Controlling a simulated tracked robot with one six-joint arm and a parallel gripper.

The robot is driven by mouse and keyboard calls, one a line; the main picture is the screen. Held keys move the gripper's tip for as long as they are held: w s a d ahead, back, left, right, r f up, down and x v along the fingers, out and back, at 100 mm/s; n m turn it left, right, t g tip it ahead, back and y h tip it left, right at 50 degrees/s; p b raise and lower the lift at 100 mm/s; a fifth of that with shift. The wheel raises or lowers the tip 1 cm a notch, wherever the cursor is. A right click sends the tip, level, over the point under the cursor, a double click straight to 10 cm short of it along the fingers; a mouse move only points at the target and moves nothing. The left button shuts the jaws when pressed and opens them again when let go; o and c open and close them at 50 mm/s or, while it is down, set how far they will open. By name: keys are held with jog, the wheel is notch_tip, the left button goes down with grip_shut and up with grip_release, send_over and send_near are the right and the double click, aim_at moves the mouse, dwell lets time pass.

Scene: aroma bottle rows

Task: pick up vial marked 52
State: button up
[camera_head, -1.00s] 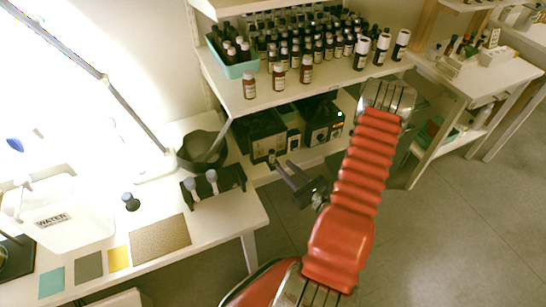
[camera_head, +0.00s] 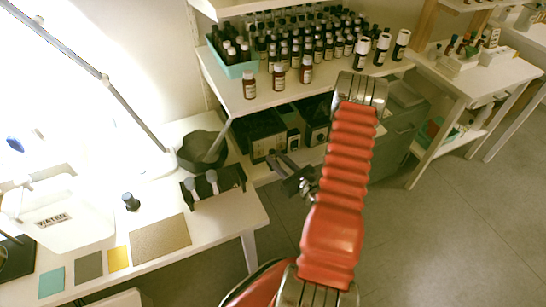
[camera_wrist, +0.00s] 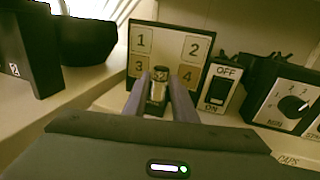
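My gripper (camera_head: 278,160) is at the end of the red-sleeved arm, at the front of the lower shelf. It also shows in the wrist view (camera_wrist: 159,92), with its two fingers apart. A small vial (camera_wrist: 157,90) with a dark, marked top stands upright between or just beyond the fingertips; the mark is too small to read surely. I cannot tell whether the fingers touch it. In the head view it is not clear behind the gripper. Many brown bottles (camera_head: 306,70) stand on the upper shelf, with labels too small to read.
A panel marked 1 to 4 (camera_wrist: 170,44) stands just behind the vial. An OFF/ON switch box (camera_wrist: 219,88) and a black dial box (camera_wrist: 290,98) are to its right. A dark bowl (camera_head: 201,150) and a black holder (camera_head: 213,186) are on the left table.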

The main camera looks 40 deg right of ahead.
jog(key=shift+w, duration=0.4)
grip_shut()
dwell(0.4)
